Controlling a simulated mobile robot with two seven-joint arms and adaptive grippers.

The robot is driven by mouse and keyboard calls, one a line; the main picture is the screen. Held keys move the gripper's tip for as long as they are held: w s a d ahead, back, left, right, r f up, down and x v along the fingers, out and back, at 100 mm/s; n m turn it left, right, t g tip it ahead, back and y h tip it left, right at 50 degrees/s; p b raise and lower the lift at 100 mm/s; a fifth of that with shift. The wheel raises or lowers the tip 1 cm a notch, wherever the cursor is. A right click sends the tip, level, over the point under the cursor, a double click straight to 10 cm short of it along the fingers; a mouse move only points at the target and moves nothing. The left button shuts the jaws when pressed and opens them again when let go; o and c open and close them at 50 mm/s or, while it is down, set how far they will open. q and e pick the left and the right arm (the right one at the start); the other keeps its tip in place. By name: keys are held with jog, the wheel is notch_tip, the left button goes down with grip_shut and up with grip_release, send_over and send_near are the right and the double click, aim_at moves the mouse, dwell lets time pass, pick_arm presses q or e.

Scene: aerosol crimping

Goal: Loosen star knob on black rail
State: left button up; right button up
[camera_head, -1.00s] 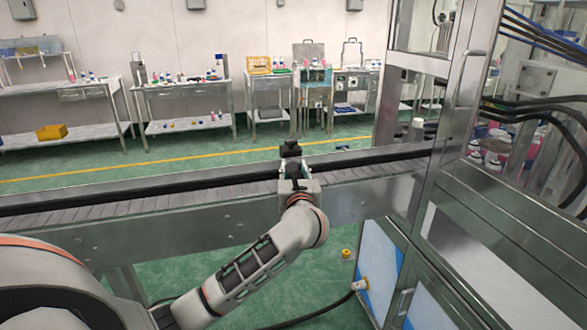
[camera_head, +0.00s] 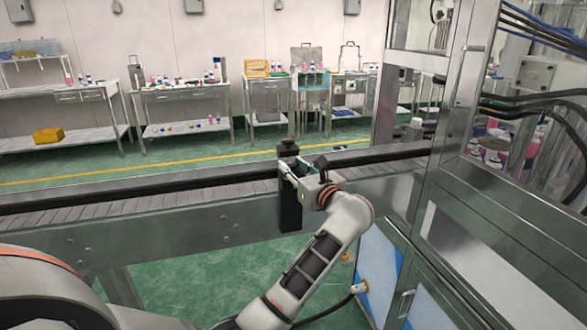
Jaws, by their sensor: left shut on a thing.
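The black rail (camera_head: 130,195) runs along the conveyor from the left edge towards the machine on the right. A black bracket (camera_head: 290,212) stands upright on the conveyor's near side, with a dark top block (camera_head: 288,148) by the rail. My left gripper (camera_head: 288,168) reaches in from the right of the bracket and is shut at its upper part. The star knob is too small and too hidden by the gripper to make out clearly; the fingers appear shut on it. My right gripper is not in view.
The steel conveyor side (camera_head: 150,235) lies in front of me. A glass-and-steel machine cabinet (camera_head: 480,200) stands close on the right. Benches with bottles (camera_head: 185,95) line the far wall. A yellow bin (camera_head: 48,136) sits at the far left.

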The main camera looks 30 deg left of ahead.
pick_arm(q)
jog(key=o, duration=1.1)
jog(key=v, duration=0.7)
jog(key=shift+d, duration=0.25)
jog(key=shift+s, duration=0.15)
